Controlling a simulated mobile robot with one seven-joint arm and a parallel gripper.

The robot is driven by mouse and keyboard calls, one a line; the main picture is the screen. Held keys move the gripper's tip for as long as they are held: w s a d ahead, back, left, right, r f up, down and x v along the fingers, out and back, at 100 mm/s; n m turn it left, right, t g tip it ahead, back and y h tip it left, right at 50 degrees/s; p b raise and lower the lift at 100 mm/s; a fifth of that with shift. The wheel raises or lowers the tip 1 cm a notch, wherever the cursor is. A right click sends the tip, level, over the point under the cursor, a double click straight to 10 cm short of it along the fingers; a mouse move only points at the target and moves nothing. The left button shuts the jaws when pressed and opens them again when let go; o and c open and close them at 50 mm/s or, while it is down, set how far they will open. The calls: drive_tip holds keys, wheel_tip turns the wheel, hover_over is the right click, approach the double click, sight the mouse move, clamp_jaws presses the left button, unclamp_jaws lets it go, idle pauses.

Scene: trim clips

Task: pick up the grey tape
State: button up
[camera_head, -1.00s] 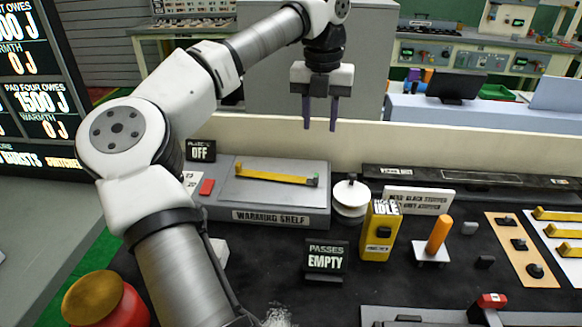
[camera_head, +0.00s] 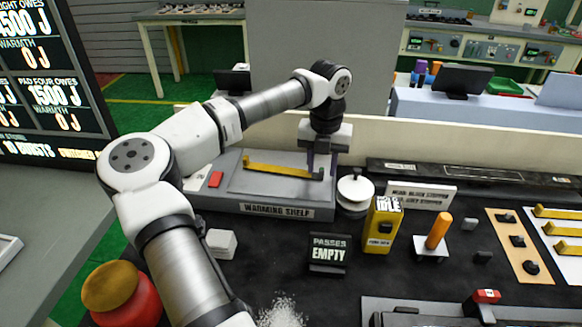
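I cannot clearly make out a grey tape. The closest match is a pale, roll-shaped thing with a dark top (camera_head: 355,191), standing just right of the warming shelf (camera_head: 285,211). My gripper (camera_head: 322,170) points down over the right end of the shelf, up and left of that roll. Its two dark fingers are apart, with no held object visible between them. A yellow strip (camera_head: 275,169) with a dark right end lies on the shelf. That end is close to the fingers in the picture; I cannot tell whether they touch.
A yellow box marked IDLE (camera_head: 383,226), a PASSES EMPTY sign (camera_head: 329,254) and an orange peg (camera_head: 438,233) stand on the dark bench. A white block (camera_head: 221,243) and a red and gold dome (camera_head: 118,293) are at left. A low cream wall (camera_head: 440,150) runs behind.

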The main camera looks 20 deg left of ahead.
drive_tip(key=shift+f, duration=0.2)
clamp_jaws()
idle(0.3)
